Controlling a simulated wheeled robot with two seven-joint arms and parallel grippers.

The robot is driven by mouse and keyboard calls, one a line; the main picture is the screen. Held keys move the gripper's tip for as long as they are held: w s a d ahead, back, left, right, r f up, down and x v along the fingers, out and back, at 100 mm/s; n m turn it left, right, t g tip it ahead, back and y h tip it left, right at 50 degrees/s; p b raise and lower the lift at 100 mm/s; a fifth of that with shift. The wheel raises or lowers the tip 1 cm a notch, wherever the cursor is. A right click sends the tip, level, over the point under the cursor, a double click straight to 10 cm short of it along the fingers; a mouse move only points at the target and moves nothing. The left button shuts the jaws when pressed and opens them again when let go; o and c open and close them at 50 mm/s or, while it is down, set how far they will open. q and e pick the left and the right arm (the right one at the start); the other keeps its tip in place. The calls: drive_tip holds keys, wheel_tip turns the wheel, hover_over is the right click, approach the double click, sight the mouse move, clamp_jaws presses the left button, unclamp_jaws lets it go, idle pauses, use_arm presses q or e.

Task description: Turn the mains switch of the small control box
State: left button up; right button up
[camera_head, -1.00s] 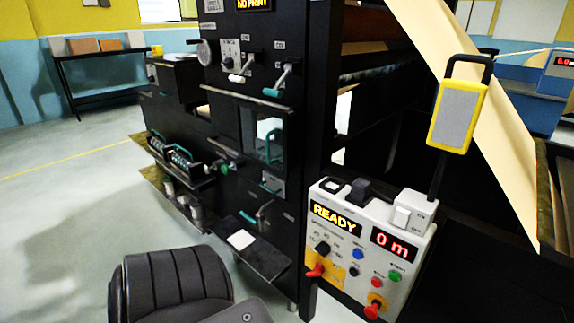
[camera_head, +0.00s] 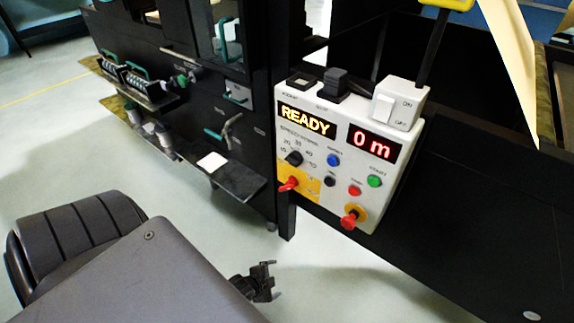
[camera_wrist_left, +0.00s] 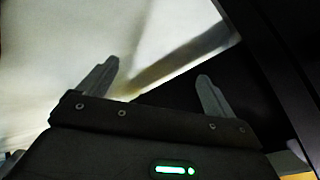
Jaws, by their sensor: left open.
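The small control box (camera_head: 345,155) is white and hangs on the dark machine frame. Its displays read READY and 0 m. A red handle (camera_head: 288,184) on a yellow plate, which looks like the mains switch, is at its lower left. A second red knob (camera_head: 352,217) with a yellow surround is at the bottom. My left gripper (camera_head: 274,280) is below and left of the box, apart from it. In the left wrist view my left gripper (camera_wrist_left: 157,72) is open and empty over pale floor and a dark panel. The box face is not clearly seen there.
A dark panel (camera_head: 460,220) lies to the right. The floor (camera_head: 340,290) below is clear.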

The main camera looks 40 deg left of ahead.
use_arm(q)
drive_tip(key=w+a+r+m+t+b, duration=0.3)
drive_tip(key=w+r, duration=0.1)
drive_tip(key=w, duration=0.1)
use_arm(e)
drive_tip(key=w+a+r+n+t+y+b, duration=0.1)
drive_tip(key=w+a+r+t+y+b, duration=0.15)
drive_tip(key=r, duration=0.55)
drive_tip(key=w+a+r+n+t+y+b, duration=0.1)
drive_tip(key=w+a+r+t+b, duration=0.25)
drive_tip(key=r, duration=0.45)
use_arm(q)
drive_tip(key=m+t+y+b, duration=0.1)
drive_tip(key=m+t+b, duration=0.4)
drive_tip(key=m, duration=0.9)
approach(286, 190)
drive_tip(key=f+t, duration=0.1)
drive_tip(key=f, duration=0.1)
drive_tip(key=w, duration=1)
drive_tip(key=shift+w+a, duration=0.25)
drive_tip(key=shift+w, duration=0.15)
use_arm(e)
drive_tip(key=s+r+t+y, duration=0.1)
drive_tip(key=r+t+y, duration=0.1)
drive_tip(key=r, duration=0.6)
drive_tip(key=s+r+t+y, duration=0.2)
drive_tip(key=r, duration=0.7)
drive_tip(key=shift+s+r+n+t, duration=0.15)
drive_tip(key=shift+s+n+t, duration=0.1)
drive_tip(key=shift+n+t, duration=0.15)
